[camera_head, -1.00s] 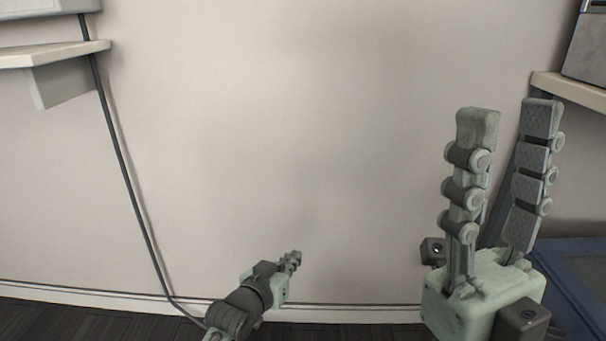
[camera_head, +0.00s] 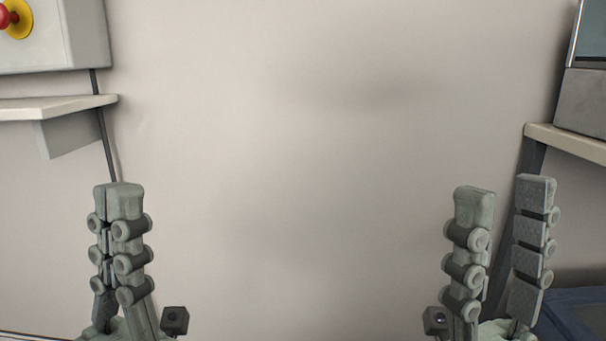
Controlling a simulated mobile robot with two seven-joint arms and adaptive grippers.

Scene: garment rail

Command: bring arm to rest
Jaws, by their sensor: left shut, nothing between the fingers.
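My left gripper (camera_head: 119,190) stands upright at the lower left, its fingers pressed together with nothing between them. My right gripper (camera_head: 505,188) stands upright at the lower right, its two fingers apart and the gap between them empty. Both point up in front of the wall and touch nothing that I can see. The bases of both grippers are cut off by the bottom edge of the picture. No garment or rail is in view.
A pale wall (camera_head: 300,130) fills the middle. A shelf (camera_head: 55,107) and a grey box with a red button (camera_head: 88,35) are at the left. Another shelf (camera_head: 570,145) holds a grey device (camera_head: 585,100) at the right. A blue object (camera_head: 580,312) lies below it.

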